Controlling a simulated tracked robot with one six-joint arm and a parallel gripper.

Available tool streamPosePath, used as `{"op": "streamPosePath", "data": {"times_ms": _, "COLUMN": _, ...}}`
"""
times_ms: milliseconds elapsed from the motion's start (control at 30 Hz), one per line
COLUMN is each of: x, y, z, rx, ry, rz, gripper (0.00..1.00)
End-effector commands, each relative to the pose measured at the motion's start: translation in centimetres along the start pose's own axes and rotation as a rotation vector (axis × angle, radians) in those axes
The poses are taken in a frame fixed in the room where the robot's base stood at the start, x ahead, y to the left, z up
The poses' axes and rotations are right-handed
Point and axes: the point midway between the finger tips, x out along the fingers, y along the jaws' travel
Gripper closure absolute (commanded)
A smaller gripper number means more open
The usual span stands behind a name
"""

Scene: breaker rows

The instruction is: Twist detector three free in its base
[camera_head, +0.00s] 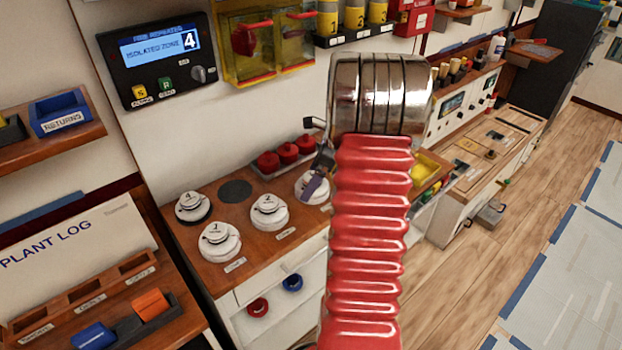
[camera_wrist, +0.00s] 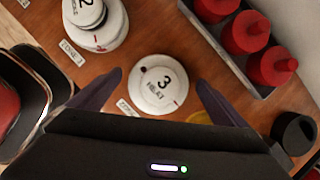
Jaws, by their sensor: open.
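Detector three (camera_wrist: 159,86) is a round white unit marked 3, on the wooden bench top. In the wrist view it lies between and beyond the two dark fingers of my gripper (camera_wrist: 158,90), which is open. I cannot tell how far down the fingers reach beside it. In the head view detector three (camera_head: 312,187) is partly hidden by my gripper (camera_head: 316,175) and my red arm. Detector two (camera_wrist: 95,22) stands at the upper left in the wrist view; it also shows in the head view (camera_head: 269,211). Detector three's base is mostly hidden beneath it.
Detector one (camera_head: 219,241) and detector four (camera_head: 193,207) stand farther left, near a dark round disc (camera_head: 235,191). A tray with red capped pieces (camera_wrist: 245,32) lies close behind detector three. The panel above reads isolated zone 4 (camera_head: 158,48).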

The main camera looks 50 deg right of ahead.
Motion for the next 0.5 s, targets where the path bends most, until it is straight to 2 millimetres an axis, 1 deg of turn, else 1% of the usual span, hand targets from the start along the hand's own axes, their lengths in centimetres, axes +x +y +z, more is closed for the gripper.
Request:
{"op": "streamPosePath", "data": {"times_ms": 167, "x": -0.4, "y": -0.1, "z": 0.0, "rx": 0.000, "ry": 0.000, "rz": -0.001, "gripper": 0.03}}
{"op": "streamPosePath", "data": {"times_ms": 267, "x": -1.3, "y": -0.1, "z": 0.0, "rx": 0.000, "ry": 0.000, "rz": -0.002, "gripper": 0.03}}
{"op": "streamPosePath", "data": {"times_ms": 367, "x": -2.6, "y": -0.1, "z": 0.0, "rx": 0.000, "ry": 0.000, "rz": -0.004, "gripper": 0.03}}
{"op": "streamPosePath", "data": {"times_ms": 500, "x": -5.0, "y": -0.1, "z": 0.0, "rx": 0.001, "ry": -0.001, "rz": -0.004, "gripper": 0.03}}
